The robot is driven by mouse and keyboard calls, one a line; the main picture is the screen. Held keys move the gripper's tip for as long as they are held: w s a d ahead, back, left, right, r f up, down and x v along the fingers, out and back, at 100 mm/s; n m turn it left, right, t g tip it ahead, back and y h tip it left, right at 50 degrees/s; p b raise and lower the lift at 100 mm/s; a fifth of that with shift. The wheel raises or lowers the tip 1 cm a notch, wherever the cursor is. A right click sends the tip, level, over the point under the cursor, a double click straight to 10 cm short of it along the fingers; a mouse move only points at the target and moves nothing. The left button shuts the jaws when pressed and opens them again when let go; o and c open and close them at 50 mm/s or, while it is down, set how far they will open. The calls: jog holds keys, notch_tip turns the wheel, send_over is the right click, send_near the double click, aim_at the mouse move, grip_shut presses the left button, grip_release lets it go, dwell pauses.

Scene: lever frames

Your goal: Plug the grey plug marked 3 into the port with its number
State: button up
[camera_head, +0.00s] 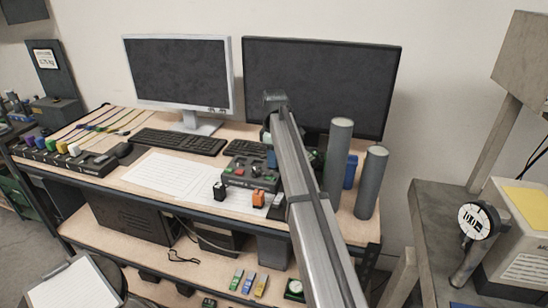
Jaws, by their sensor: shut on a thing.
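A black panel box (236,180) with small red and green parts stands mid-desk. In front of it are a small black block (220,191), an orange block (259,198) and a small greyish piece, partly behind my arm. I cannot read any numbers or tell which piece is the grey plug marked 3. My arm reaches over the desk and hides my gripper's fingers.
Two grey cylinders (340,155) (371,183) stand right of my arm, with a blue object (350,172) behind them. Two monitors (180,72) (330,85) stand at the back. Keyboards (180,141) and a white sheet (160,174) lie on the desk.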

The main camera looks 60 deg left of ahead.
jog(key=o, duration=1.1)
jog(key=shift+o, duration=0.4)
jog(key=o, duration=0.3)
jog(key=shift+o, duration=0.2)
jog(key=shift+r, duration=0.15)
jog(key=shift+r, duration=3.4)
